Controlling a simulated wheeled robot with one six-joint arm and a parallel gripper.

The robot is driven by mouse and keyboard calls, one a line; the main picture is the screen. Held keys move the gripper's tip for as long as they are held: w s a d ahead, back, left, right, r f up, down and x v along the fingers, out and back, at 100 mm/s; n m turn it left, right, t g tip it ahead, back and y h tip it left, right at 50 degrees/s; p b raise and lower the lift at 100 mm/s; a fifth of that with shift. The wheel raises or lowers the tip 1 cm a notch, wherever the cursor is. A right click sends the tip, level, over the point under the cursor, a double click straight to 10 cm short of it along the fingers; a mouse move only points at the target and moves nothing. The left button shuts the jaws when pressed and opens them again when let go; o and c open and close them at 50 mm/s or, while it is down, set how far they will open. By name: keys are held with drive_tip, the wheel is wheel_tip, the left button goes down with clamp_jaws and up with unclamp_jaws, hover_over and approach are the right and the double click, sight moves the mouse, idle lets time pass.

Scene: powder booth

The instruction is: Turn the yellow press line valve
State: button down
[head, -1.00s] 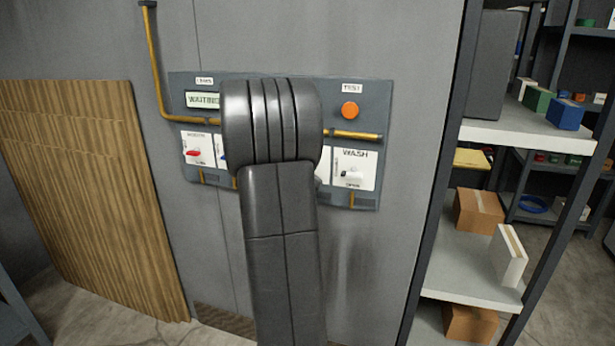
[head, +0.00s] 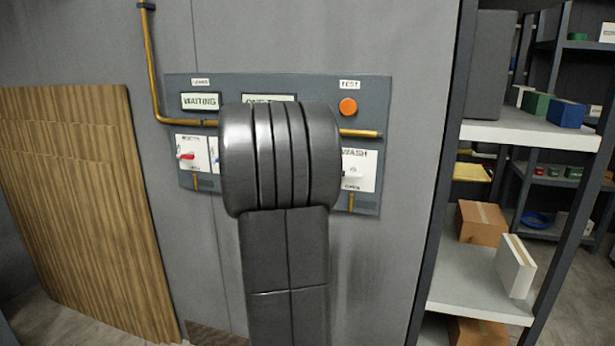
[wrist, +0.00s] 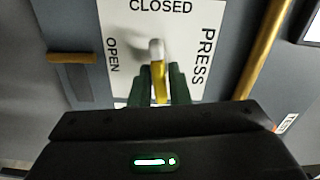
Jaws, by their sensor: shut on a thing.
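The yellow press line valve lever (wrist: 160,90) shows in the wrist view on a white plate (wrist: 205,20) marked PRESS, CLOSED and OPEN. Its pale hub end is at the top and the yellow part runs down the picture between my fingers. CLOSED stands above the lever and OPEN to its left. My gripper (wrist: 161,88) is shut on the lever, one dark green finger on each side. In the head view my arm hides this valve, its plate and my gripper.
The grey panel (head: 375,100) carries a red-handled valve (head: 186,156), a white WASH valve (head: 352,174), an orange button (head: 348,107) and a WAITING display (head: 200,101). A brass pipe (head: 153,60) crosses it. Shelves (head: 480,285) stand right; a wooden board (head: 90,210) leans left.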

drive_tip(key=shift+f+m+b, duration=0.1)
drive_tip(key=shift+m+b, duration=0.25)
drive_tip(key=shift+m, duration=0.35)
drive_tip(key=c, duration=1.5)
unclamp_jaws()
drive_tip(key=shift+s, duration=0.1)
drive_tip(key=v, duration=1.3)
drive_tip(key=shift+s+a+p, duration=0.1)
drive_tip(key=shift+s+p, duration=0.2)
drive_tip(key=shift+p, duration=0.05)
